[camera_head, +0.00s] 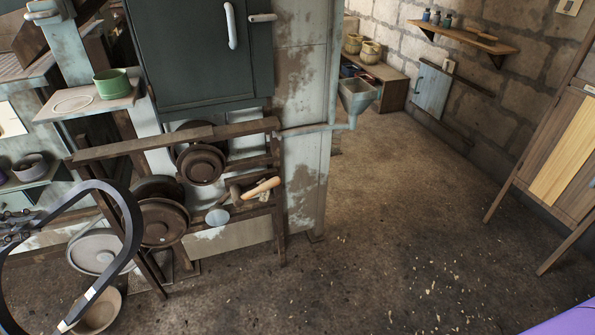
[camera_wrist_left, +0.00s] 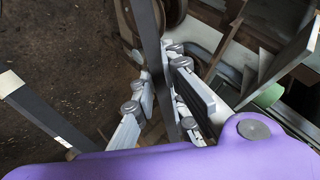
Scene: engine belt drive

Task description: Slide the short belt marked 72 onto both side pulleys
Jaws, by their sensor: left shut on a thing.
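The belt (camera_head: 131,222) is a dark, flat loop at the lower left of the head view, partly cut off by the frame edge. In the left wrist view the belt (camera_wrist_left: 152,45) runs as a dark band between the fingers of my left gripper (camera_wrist_left: 165,85), which is shut on it. A pale patch (camera_wrist_left: 64,142) shows on a dark strip to the left; no number can be read. Two round brown discs, an upper one (camera_head: 201,165) and a lower one (camera_head: 163,222), are on a wooden frame; I cannot tell whether they are the side pulleys. My right gripper is not in view.
The wooden frame (camera_head: 279,205) stands before a dark green cabinet (camera_head: 190,50). A mallet-like tool (camera_head: 262,188) rests on it. A green bowl (camera_head: 112,83) stands on a shelf at left. A brown bowl (camera_head: 98,312) is low at left. The floor (camera_head: 420,240) at right is clear.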

